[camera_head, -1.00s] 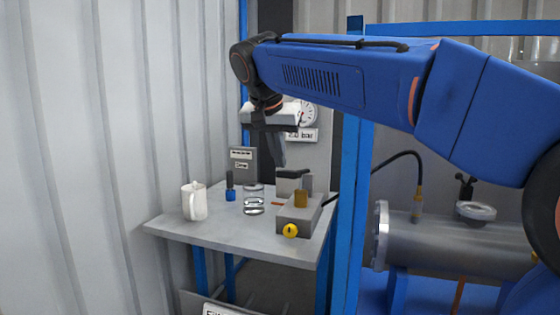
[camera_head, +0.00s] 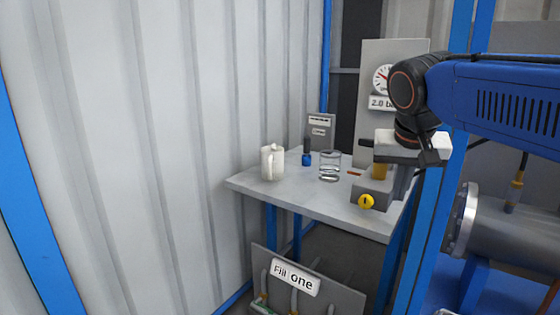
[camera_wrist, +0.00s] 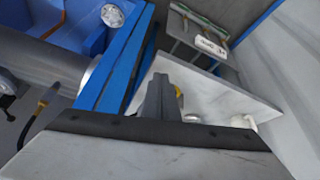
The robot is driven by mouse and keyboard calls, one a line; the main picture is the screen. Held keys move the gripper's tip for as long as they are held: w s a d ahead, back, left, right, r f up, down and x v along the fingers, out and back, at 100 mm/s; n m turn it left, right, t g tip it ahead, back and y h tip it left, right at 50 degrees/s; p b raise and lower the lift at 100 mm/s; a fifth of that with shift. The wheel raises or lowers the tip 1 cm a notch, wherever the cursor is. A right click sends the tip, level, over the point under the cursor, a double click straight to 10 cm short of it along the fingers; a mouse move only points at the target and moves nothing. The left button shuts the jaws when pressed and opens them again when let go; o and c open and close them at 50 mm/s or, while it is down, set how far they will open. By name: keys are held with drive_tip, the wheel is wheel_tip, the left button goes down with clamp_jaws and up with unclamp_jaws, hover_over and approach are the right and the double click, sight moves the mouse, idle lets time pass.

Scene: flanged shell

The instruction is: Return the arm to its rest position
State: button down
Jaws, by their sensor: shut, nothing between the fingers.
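My blue arm reaches in from the right in the head view. My gripper (camera_head: 401,190), with a pale body and grey fingers, points down at the right edge of the bench. It overlaps the grey block (camera_head: 368,192) with the yellow knob in the picture; I cannot tell whether they touch. The fingers are together and hold nothing. In the wrist view my gripper (camera_wrist: 161,82) shows as a grey shape in front of the bench top (camera_wrist: 205,92).
A gauge panel (camera_head: 399,50) rises behind. Blue posts and a flanged metal shell (camera_head: 505,230) are at right. A "Fill one" sign (camera_head: 296,279) is below.

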drive_tip(key=s+d+f+n+y, duration=0.1)
drive_tip(key=s+f, duration=0.7)
drive_tip(key=f, duration=0.2)
drive_tip(key=s+d+f+n+y, duration=0.1)
drive_tip(key=s+f+n, duration=0.1)
drive_tip(key=s+f, duration=0.6)
wheel_tip(320, 180, down, 4)
drive_tip(key=shift+s+r+n, duration=0.2)
drive_tip(key=shift+s+n, duration=0.1)
drive_tip(key=shift+s, duration=0.1)
